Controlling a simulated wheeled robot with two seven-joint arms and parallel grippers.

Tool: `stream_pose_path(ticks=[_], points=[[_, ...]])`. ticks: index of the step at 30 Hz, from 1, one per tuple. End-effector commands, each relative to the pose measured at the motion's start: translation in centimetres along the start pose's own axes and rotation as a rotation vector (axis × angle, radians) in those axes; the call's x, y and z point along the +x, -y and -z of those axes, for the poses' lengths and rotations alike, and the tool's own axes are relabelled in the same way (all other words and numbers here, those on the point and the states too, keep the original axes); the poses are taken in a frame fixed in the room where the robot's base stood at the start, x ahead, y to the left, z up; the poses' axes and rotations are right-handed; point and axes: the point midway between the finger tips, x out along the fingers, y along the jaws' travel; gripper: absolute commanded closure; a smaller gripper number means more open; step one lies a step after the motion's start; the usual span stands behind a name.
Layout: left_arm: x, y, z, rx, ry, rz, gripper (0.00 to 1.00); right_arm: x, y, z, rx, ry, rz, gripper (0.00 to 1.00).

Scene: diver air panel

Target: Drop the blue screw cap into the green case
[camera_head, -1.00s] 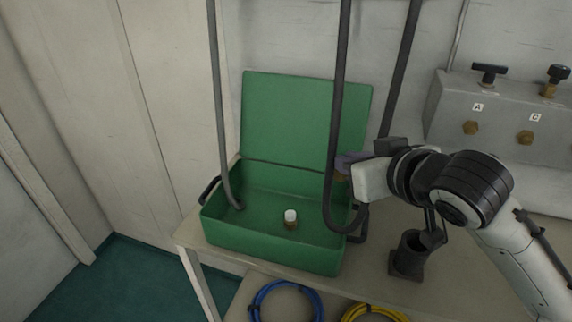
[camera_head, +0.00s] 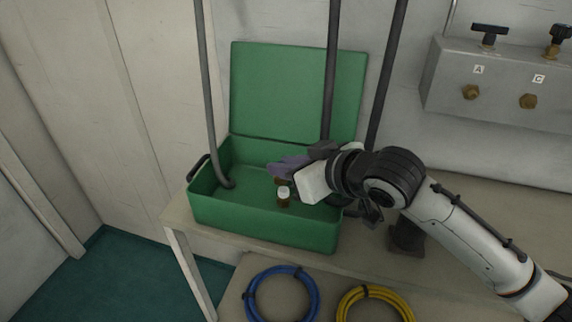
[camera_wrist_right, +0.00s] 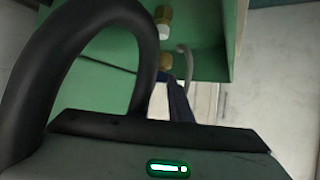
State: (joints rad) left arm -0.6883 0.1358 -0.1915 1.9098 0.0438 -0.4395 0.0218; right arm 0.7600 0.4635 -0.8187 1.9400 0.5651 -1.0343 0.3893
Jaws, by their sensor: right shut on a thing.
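The green case (camera_head: 262,227) stands open on the bench in the head view, its lid up at the back. My right gripper (camera_head: 284,166) reaches over the case from the right. It is shut on a small brass-coloured piece (camera_head: 281,182), likely the screw cap, held inside the case outline. Its blue part cannot be told from the bluish-purple fingers. A white-topped brass cap (camera_head: 283,195) is in the case, just in front of the held piece. The wrist view shows the held piece (camera_wrist_right: 160,61) and the white-topped cap (camera_wrist_right: 163,22) apart. My left gripper is not in view.
Dark hoses hang around the case: one (camera_head: 207,100) enters it at left, others (camera_head: 333,70) hang near my right gripper. One loop (camera_wrist_right: 125,35) is close to the wrist camera. A grey valve panel (camera_head: 455,75) is at right. Blue (camera_head: 252,304) and yellow (camera_head: 345,303) coils lie below.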

Motion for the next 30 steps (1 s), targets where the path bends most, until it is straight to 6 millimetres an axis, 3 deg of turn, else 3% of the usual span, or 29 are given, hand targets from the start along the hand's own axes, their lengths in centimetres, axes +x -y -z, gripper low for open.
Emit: stream_pose_path(ticks=[9,10,13,23,30], points=[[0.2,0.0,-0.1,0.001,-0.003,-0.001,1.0,0.1,0.0,-0.3,0.0,-0.001,0.0,1.0],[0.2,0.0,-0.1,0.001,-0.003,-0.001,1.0,0.1,0.0,-0.3,0.0,-0.001,0.0,0.77],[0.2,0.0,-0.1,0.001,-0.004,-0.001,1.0,0.1,0.0,-0.3,0.0,-0.001,0.0,0.6],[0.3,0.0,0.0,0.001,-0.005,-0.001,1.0,-0.1,0.0,-0.3,0.0,0.0,-0.001,0.6],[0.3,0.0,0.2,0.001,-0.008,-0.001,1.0,-3.7,-0.1,-0.3,-0.001,-0.002,-0.001,0.6]])
